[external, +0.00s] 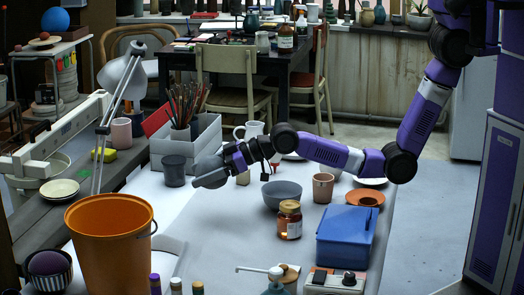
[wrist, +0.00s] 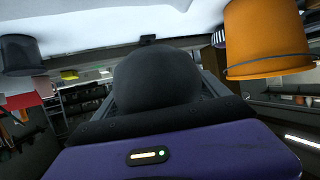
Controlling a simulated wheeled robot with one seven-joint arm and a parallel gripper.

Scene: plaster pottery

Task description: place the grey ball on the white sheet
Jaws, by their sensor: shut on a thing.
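The grey ball (wrist: 158,82) is dark and round in the wrist view, held between the fingers of my gripper (wrist: 158,92). In the external view my gripper (external: 208,177) is above the left part of the table; the ball cannot be told apart from the fingers there. The white sheet (external: 160,190) lies flat on the table, below and to the left of my gripper. A white surface, probably the sheet (wrist: 130,15), crosses the top of the wrist view. The ball appears apart from it.
A dark grey cup (external: 173,171) stands just left of my gripper. An orange bucket (external: 110,240) is at the front left. A grey bowl (external: 282,194), amber jar (external: 289,220) and blue box (external: 345,236) stand to the right. A grey box of brushes (external: 185,140) is behind.

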